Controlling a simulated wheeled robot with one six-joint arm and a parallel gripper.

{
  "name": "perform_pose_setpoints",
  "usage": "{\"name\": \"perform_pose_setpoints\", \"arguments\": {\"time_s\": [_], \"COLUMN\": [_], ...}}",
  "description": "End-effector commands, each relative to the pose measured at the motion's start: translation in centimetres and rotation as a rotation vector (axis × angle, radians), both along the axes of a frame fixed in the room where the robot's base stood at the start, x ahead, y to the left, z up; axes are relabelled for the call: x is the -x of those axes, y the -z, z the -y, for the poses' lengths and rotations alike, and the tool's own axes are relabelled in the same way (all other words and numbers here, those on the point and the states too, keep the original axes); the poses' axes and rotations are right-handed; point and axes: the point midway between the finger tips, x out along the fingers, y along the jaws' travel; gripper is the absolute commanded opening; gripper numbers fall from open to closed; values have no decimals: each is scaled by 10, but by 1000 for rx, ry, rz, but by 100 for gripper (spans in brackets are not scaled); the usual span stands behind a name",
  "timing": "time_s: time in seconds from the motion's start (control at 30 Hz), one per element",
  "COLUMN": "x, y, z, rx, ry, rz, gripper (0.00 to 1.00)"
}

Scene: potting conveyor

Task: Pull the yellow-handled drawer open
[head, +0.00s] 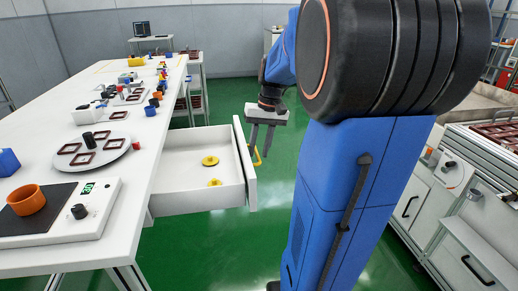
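The white drawer (184,203) stands pulled out from under the long white table, and its inside shows. Its yellow handle (257,158) is on the outer side of the front panel (246,168), seen nearly edge-on. My gripper (261,152) points down just outside the front panel, beside the handle. Its two dark fingers are apart. The handle shows just below and between the fingertips; I cannot tell whether they touch it.
The table (150,120) carries a scale (70,212) with an orange pot (27,200), a round plate (92,151) with dark square frames, and many small parts. A grey cabinet (440,215) stands at the right. Green floor (225,110) is clear beyond the drawer.

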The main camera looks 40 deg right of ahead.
Motion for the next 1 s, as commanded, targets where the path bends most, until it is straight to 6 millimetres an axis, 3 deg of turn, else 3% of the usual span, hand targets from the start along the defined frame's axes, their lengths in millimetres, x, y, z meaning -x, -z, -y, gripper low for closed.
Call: {"name": "perform_pose_setpoints", "arguments": {"time_s": [0.2,0.37,1.0], "x": [0,1,13], "y": [-3,-20,-141], "z": [1,4,24], "rx": [0,1,1], "ry": [0,0,1], "rz": [0,2,2], "gripper": [28,28,28]}}
